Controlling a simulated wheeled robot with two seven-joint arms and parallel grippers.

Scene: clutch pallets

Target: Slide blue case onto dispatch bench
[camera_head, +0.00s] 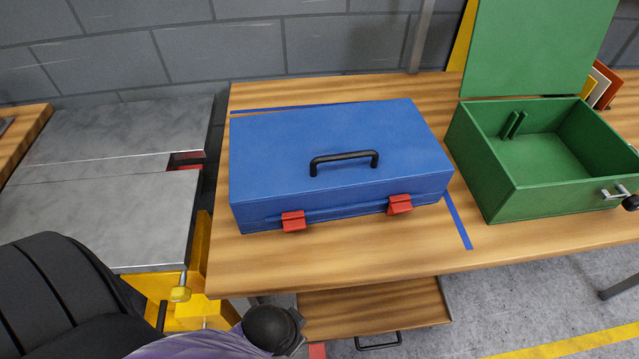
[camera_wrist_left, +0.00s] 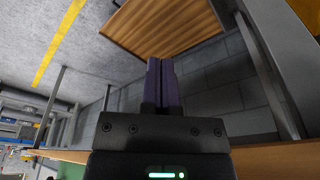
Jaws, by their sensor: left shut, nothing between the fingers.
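The blue case (camera_head: 335,160) lies flat and closed on the wooden bench (camera_head: 330,255), with its black handle on top and two red latches at the front. Strips of blue tape show on the bench behind the case and at its right. The case sits slightly turned against the tape. My left gripper (camera_wrist_left: 161,62) shows in the left wrist view with its two dark fingers together and nothing between them. It is apart from the case, which is not seen in that view. My right gripper is not in view.
An open green box (camera_head: 485,195) with its lid raised stands right of the case. A grey metal-topped table (camera_head: 110,215) with yellow parts below stands at the left, beyond a narrow gap. A wooden drawer or shelf (camera_head: 375,310) sits under the bench. A block wall (camera_head: 190,50) is behind.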

